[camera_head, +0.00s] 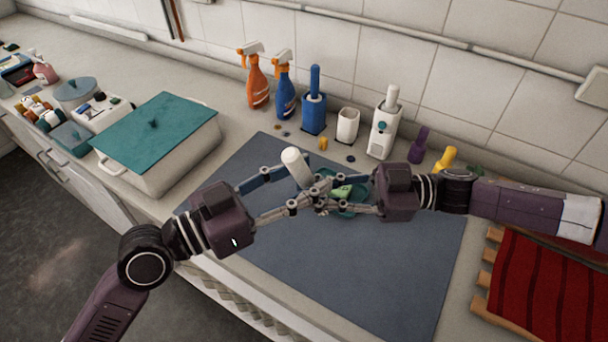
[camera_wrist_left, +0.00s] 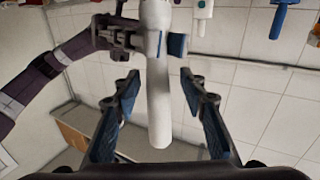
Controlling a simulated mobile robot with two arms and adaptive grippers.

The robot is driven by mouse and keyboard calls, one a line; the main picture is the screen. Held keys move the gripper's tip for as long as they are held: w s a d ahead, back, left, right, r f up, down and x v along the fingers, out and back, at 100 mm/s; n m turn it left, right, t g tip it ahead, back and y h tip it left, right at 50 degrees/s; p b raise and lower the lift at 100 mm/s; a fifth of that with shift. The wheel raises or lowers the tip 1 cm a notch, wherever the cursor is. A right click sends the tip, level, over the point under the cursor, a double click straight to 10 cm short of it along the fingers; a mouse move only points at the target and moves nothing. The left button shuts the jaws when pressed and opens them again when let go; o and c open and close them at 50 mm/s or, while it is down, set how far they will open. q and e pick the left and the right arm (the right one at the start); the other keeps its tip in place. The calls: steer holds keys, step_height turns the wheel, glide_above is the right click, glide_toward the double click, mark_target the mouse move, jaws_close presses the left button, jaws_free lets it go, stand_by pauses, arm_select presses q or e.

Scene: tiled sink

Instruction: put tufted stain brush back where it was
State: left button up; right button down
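The tufted stain brush shows as a white handle (camera_head: 296,168) above the grey mat; its lower end is hidden behind fingers. My left gripper (camera_head: 300,187) is open, its fingers spread on both sides of the handle. In the left wrist view the white handle (camera_wrist_left: 158,110) stands between those fingers with gaps on either side. My right gripper (camera_head: 322,192) comes in from the right, its fingers closed around the brush's lower part. An empty-looking white holder cup (camera_head: 347,127) stands by the wall, between a blue brush holder (camera_head: 313,116) and a white one (camera_head: 383,135) with a brush.
A teal dish (camera_head: 357,197) with a green item lies beneath my grippers on the grey mat (camera_head: 385,275). Orange (camera_head: 257,85) and blue (camera_head: 285,95) spray bottles stand behind. A teal-lidded box (camera_head: 160,135) is left, a red cloth on a rack (camera_head: 545,285) right. The front mat is clear.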

arm_select(q)
jaws_close()
arm_select(e)
steer(key=c, duration=1.7)
jaws_free()
steer(key=shift+c, duration=0.2)
